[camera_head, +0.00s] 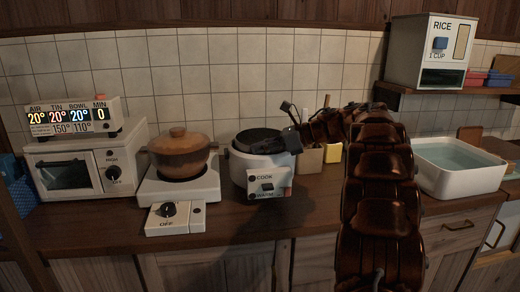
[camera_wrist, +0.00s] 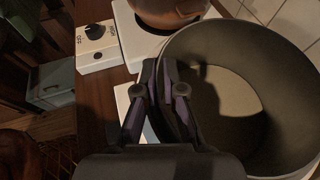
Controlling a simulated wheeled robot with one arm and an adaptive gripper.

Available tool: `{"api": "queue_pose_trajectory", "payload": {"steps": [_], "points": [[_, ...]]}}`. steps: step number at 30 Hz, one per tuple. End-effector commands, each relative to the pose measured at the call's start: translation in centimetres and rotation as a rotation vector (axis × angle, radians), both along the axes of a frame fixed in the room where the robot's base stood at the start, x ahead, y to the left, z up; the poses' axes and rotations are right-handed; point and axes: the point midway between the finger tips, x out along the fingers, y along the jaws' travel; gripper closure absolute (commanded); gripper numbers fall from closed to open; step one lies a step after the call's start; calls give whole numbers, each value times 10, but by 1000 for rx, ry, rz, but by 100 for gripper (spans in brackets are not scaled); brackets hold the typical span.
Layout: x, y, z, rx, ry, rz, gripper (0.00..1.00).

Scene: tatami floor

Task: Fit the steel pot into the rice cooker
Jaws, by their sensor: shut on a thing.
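The white rice cooker (camera_head: 262,172) stands on the counter, with a COOK/WARM switch on its front. The steel pot (camera_head: 256,137) shows as a dark round shape at the cooker's top opening. In the wrist view the pot (camera_wrist: 268,125) is large, grey and open, with a paler bottom. My gripper (camera_head: 286,143) is at the right side of the pot in the head view. In the wrist view my gripper (camera_wrist: 165,78) is shut on the pot's near wall at the rim. I cannot tell how deep the pot sits in the cooker.
A brown lidded clay pot (camera_head: 180,155) stands on a white burner (camera_head: 178,190) left of the cooker. A white oven (camera_head: 90,165) is at far left. Small containers (camera_head: 310,158) stand behind my arm. A white water basin (camera_head: 458,170) is at right, below a rice dispenser (camera_head: 431,50).

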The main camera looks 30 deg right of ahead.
Motion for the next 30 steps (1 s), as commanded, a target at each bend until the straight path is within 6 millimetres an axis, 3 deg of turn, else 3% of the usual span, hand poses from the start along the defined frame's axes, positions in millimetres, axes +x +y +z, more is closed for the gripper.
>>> {"api": "queue_pose_trajectory", "payload": {"steps": [12,13,21,30], "points": [[0,0,-1,-1,-1,1,100],[0,0,-1,-1,-1,1,89],[0,0,-2,-1,1,1,63],[-1,0,-4,-2,6,1,63]]}}
